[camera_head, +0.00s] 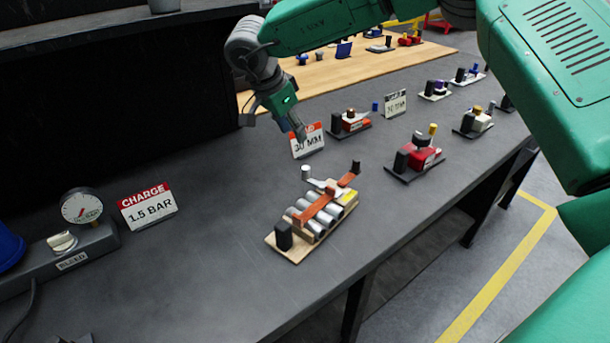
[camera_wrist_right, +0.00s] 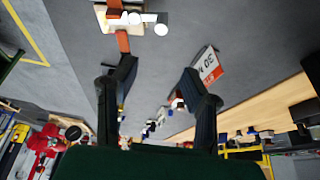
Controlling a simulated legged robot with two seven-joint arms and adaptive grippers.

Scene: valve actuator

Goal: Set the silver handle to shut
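The valve actuator stands on the dark bench in the head view, on a wooden base (camera_head: 290,253) with several grey cylinders (camera_head: 306,216). An orange bar (camera_head: 316,207) lies diagonally across them, with a black grip at its far end. The silver handle (camera_head: 323,186) sits at the actuator's back, its pale knob (camera_head: 306,172) sticking up at the left. My right gripper (camera_head: 298,133) is above and behind the actuator, apart from it. In the right wrist view my right gripper (camera_wrist_right: 158,72) has its fingers spread and empty; part of the actuator (camera_wrist_right: 122,40) shows at the top. My left gripper is not in view.
A "30 MM" sign (camera_head: 307,144) stands close behind my right gripper. A red-and-black device (camera_head: 414,158) is to the right. A gauge (camera_head: 80,207) and a "CHARGE 1.5 BAR" sign (camera_head: 148,206) are at left.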

